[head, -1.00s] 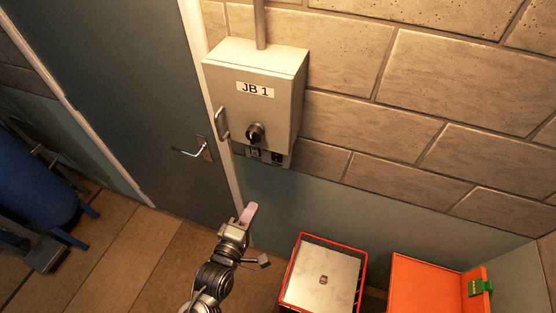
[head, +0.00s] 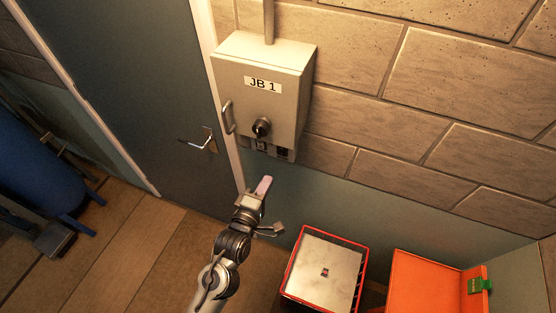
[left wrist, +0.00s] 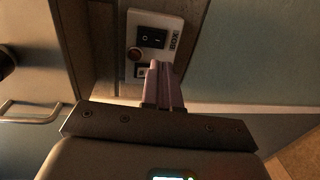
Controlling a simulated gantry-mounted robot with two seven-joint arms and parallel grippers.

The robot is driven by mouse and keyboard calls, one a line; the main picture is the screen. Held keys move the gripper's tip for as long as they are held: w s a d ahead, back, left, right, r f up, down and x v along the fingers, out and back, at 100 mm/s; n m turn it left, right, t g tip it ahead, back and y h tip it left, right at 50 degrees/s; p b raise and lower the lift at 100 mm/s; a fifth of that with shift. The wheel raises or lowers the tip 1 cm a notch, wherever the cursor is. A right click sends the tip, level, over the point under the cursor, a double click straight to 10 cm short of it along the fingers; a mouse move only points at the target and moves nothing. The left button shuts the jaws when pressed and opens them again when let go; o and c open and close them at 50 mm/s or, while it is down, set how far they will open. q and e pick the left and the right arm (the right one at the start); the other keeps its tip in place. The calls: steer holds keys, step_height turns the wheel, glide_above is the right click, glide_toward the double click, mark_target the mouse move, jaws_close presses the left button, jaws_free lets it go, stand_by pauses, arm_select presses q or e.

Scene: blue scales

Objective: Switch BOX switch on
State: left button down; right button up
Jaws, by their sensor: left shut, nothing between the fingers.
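The grey JB 1 box (head: 262,85) hangs on the wall, with a black rotary knob (head: 262,127) on its front. Under it, small switches show in the head view, partly dark. In the left wrist view a white panel (left wrist: 133,28) labelled BOX carries a black rocker switch (left wrist: 152,38) and a reddish round part (left wrist: 134,54). My left gripper (head: 265,184) is below the box, its pink fingers shut and empty. In the left wrist view its fingertips (left wrist: 160,66) appear just short of the BOX switch and cover part of the panel. My right gripper is not in view.
A grey door with a lever handle (head: 201,143) stands left of the box. A red-rimmed crate (head: 325,270) and an orange container (head: 425,285) are at the lower right. A blue tank (head: 35,185) is at the far left.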

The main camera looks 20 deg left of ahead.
mark_target(282, 155)
arm_select(q)
steer(key=w, duration=0.5)
steer(key=w+p, duration=0.1)
steer(key=w, duration=0.2)
steer(key=shift+w+f, duration=0.2)
steer(key=shift+f, duration=0.2)
steer(key=shift+w+f, duration=0.15)
steer(key=shift+w, duration=0.45)
steer(key=shift+w+f, duration=0.1)
steer(key=shift+w, duration=0.1)
steer(key=shift+s, duration=0.1)
